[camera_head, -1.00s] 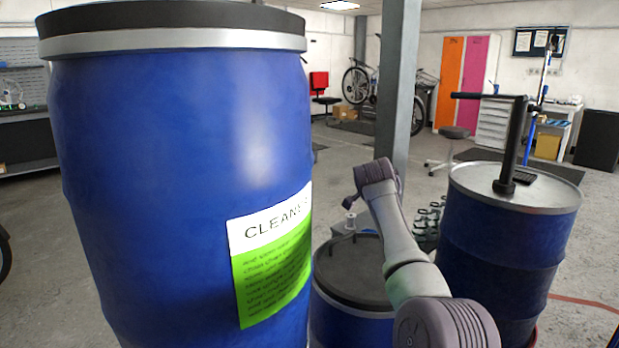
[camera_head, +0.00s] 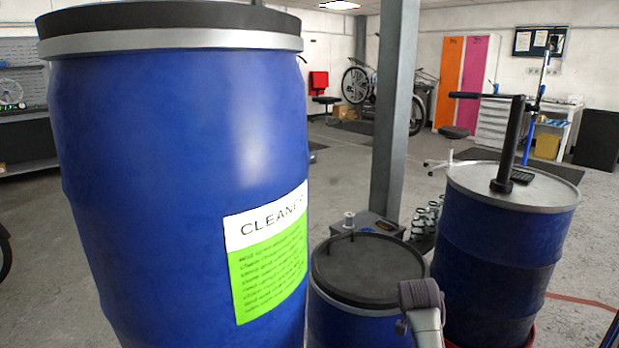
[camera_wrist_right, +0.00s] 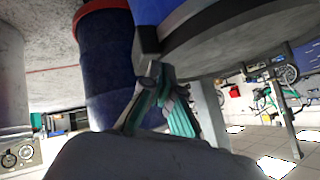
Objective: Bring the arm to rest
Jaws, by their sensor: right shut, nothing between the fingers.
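My right arm (camera_head: 421,305) shows only as a short grey link with a dark cap at the bottom of the head view, in front of the small blue drum (camera_head: 350,322). My right gripper (camera_wrist_right: 160,85) is in the right wrist view, shut and empty, its grey and teal fingers together. That view is upside down. The fingers overlap a blue drum with a dark lid (camera_wrist_right: 220,45) and the drum behind it; I cannot tell the gap to them. My left gripper is not in view.
A big blue cleaner barrel (camera_head: 175,180) fills the left. A blue drum (camera_head: 500,260) with a hand pump (camera_head: 512,150) stands at the right. A grey post (camera_head: 395,110) rises behind the small drum. Bottles (camera_head: 424,220) stand by it. Open floor (camera_head: 590,240) lies at the right.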

